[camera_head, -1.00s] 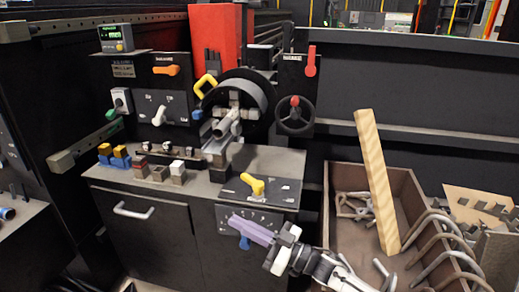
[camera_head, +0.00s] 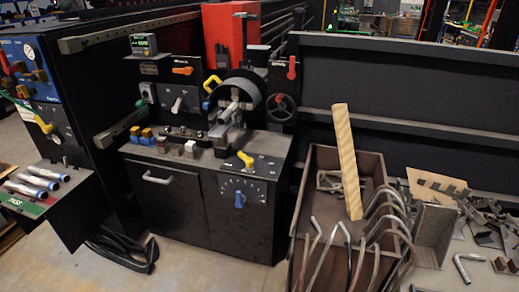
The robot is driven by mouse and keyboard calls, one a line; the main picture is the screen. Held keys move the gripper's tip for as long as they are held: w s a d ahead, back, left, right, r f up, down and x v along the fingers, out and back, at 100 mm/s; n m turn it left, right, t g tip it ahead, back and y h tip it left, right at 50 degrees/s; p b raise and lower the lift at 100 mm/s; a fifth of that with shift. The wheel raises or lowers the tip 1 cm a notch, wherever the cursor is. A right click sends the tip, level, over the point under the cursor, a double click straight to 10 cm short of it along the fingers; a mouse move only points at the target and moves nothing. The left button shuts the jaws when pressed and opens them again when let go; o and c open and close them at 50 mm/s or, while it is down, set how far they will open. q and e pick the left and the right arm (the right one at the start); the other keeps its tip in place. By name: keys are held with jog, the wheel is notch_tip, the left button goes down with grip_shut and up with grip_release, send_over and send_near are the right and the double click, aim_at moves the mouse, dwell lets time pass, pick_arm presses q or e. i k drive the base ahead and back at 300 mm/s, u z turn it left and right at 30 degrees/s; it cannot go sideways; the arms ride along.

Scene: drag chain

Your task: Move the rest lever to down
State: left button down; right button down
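The machine carries several levers, and their labels are too small to read, so I cannot tell which is the rest lever. A red lever (camera_head: 292,67) stands upright on the dark panel right of the round chuck. An orange lever (camera_head: 183,70) lies roughly level on the back left panel. A grey lever (camera_head: 177,104) is below it. A yellow lever (camera_head: 245,159) sits on the bench top's front right. A blue lever (camera_head: 239,199) hangs down on the front panel below. Neither of my grippers is in view.
A brown bin (camera_head: 293,240) with bent metal rods and a wooden plank (camera_head: 347,160) stands right of the machine. A side shelf (camera_head: 62,205) with silver cylinders juts out at left. Black cables (camera_head: 122,248) lie on the floor. Floor in front of the machine is clear.

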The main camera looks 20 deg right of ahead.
aim_at(249, 161)
jog(key=z, duration=0.4)
jog(key=i, duration=1.1)
jog(key=u, duration=0.1)
